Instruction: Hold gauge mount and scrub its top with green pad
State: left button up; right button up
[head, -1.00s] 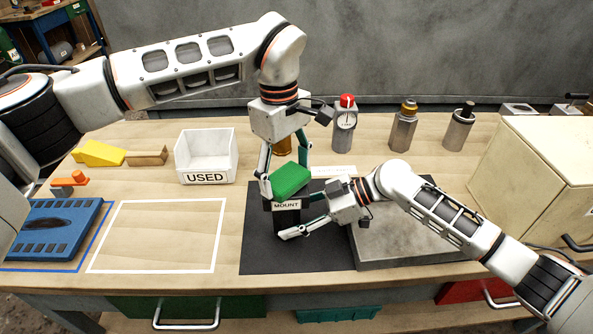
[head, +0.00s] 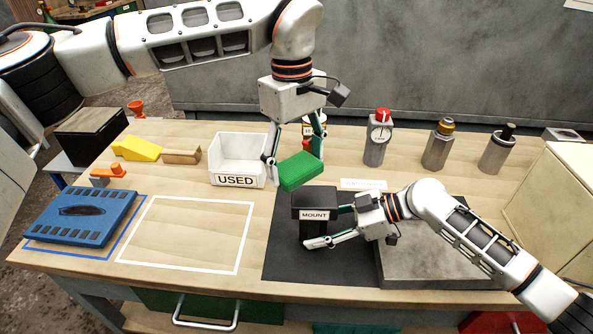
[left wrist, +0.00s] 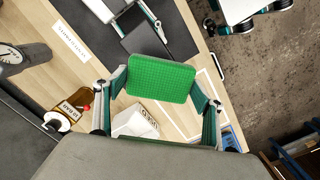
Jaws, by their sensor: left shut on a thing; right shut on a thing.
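The gauge mount (head: 314,216) is a black block with a "MOUNT" label, standing upright on a black mat (head: 290,262). My right gripper (head: 326,226) is shut on it from the right side. My left gripper (head: 296,158) is shut on the green pad (head: 301,172) and holds it in the air, above and behind the mount, apart from its top. The pad also fills the middle of the left wrist view (left wrist: 160,79), between the left fingers. In the head view the mount's dark top shows below the pad.
A white bin marked "USED" (head: 236,181) stands left of the pad. A grey plate (head: 430,262) lies right of the mat. A white-outlined area (head: 187,233) at left is empty.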

pick_arm(q)
jog(key=shift+r, duration=1.3)
pick_arm(e)
jog(key=shift+f, duration=0.1)
jog(key=o, duration=1.1)
jog(key=shift+c, duration=0.2)
jog(key=v, duration=1)
jog(key=shift+d, duration=0.35)
jog(key=shift+d+r, duration=0.5)
jog(key=shift+d, duration=0.05)
pick_arm(q)
jog(key=shift+r, duration=0.1)
pick_arm(e)
jog(key=shift+r, duration=0.15)
